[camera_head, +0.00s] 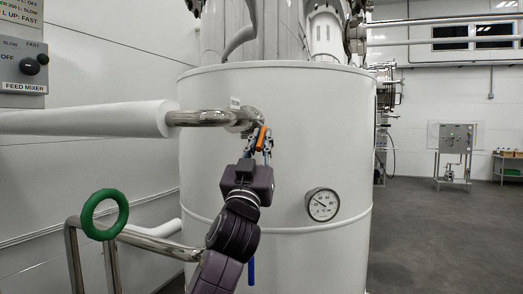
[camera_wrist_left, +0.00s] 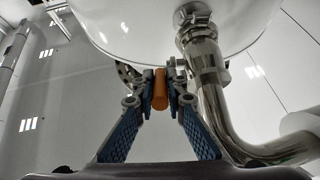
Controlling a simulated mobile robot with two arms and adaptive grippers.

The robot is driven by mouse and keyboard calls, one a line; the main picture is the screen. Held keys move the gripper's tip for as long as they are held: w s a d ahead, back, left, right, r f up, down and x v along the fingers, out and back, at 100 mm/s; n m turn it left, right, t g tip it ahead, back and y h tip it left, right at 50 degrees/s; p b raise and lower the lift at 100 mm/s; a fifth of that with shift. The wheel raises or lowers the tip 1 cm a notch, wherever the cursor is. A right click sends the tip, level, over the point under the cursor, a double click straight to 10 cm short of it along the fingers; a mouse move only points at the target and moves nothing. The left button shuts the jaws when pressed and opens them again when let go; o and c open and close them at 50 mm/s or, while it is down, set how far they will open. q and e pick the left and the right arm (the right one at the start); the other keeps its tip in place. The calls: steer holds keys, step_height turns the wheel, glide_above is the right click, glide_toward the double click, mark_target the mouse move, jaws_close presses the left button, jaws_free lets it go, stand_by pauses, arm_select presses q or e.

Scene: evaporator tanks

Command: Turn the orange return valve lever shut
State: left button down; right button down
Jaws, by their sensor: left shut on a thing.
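The orange return valve lever (camera_head: 261,138) is at the steel pipe fitting on the front of the white tank. It points roughly up and down in the head view. My left gripper (camera_head: 259,146) reaches up to it from below, with its fingers on either side of the lever. In the left wrist view the orange lever (camera_wrist_left: 160,90) sits between the two blue fingertips (camera_wrist_left: 160,92), which are closed on it. The valve body behind the lever is mostly hidden. My right gripper is not in view.
The white tank (camera_head: 290,100) carries a round gauge (camera_head: 322,204) right of my arm. A thick white pipe (camera_head: 85,118) runs in from the left to a steel elbow (camera_head: 205,118). A green ring handwheel (camera_head: 104,214) stands at lower left. Open floor (camera_head: 440,235) lies at right.

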arm_select(q)
steer(key=shift+w+d+f, duration=0.1)
steer(key=shift+f, duration=0.1)
stand_by(0.3)
steer(key=c, duration=2.3)
jaws_free()
steer(key=o, duration=0.3)
steer(key=shift+r, duration=0.15)
steer(key=shift+o, duration=0.2)
steer(key=v, duration=1.2)
